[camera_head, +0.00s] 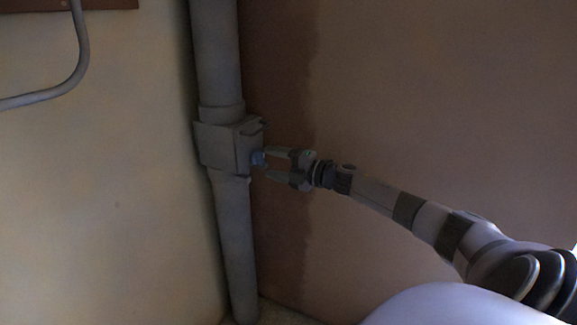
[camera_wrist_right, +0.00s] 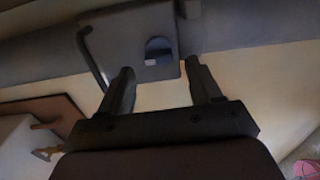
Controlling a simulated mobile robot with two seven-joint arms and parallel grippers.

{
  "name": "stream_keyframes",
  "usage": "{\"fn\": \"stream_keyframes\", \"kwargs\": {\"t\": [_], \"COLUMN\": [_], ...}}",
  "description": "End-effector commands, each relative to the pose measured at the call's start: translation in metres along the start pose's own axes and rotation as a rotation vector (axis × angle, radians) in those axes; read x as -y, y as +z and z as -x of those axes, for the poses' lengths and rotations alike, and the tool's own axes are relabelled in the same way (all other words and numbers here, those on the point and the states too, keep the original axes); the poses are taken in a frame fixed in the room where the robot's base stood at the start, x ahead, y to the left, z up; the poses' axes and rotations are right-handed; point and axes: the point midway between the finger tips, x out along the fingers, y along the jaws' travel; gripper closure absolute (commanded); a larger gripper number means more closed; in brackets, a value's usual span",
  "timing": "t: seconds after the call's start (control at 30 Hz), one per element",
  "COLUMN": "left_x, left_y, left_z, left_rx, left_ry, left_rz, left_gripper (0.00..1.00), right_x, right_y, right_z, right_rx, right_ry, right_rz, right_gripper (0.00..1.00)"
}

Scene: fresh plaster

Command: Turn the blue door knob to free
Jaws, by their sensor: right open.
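The blue knob (camera_head: 258,158) sits on the right face of a grey box (camera_head: 222,146) on the vertical pipe. In the right wrist view the knob (camera_wrist_right: 158,50) shows as a dark blue round piece with a pale mark on it, on a grey plate (camera_wrist_right: 110,40). My right gripper (camera_head: 268,164) is open, with its two fingers pointing at the knob. In the right wrist view the knob lies ahead of the gap between the fingertips (camera_wrist_right: 158,78); whether either finger touches it, I cannot tell. My left gripper is not in view.
The grey pipe (camera_head: 216,50) runs down to the floor in the wall corner. A bent grey pipe (camera_head: 78,60) is at the upper left. A brown board (camera_wrist_right: 45,112) and a reddish item (camera_wrist_right: 305,169) show in the right wrist view.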

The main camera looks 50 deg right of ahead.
Motion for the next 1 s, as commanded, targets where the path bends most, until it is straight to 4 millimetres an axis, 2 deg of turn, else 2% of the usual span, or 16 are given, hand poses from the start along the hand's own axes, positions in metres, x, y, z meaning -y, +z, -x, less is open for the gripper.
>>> {"fn": "stream_keyframes", "kwargs": {"t": [0.3, 0.5, 1.0], "left_x": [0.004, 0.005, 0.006], "left_y": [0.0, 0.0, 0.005], "left_z": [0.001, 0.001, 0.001], "left_rx": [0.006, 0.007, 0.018], "left_ry": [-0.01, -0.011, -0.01], "left_rz": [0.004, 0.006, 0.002], "left_gripper": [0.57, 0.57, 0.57], "right_x": [0.001, 0.0, 0.0], "right_y": [0.0, 0.0, 0.0], "right_z": [0.032, 0.043, 0.048], "right_rx": [0.0, 0.0, -0.001], "right_ry": [-0.004, -0.001, 0.0], "right_rz": [0.001, 0.0, 0.003], "right_gripper": [0.36, 0.36, 0.36]}}
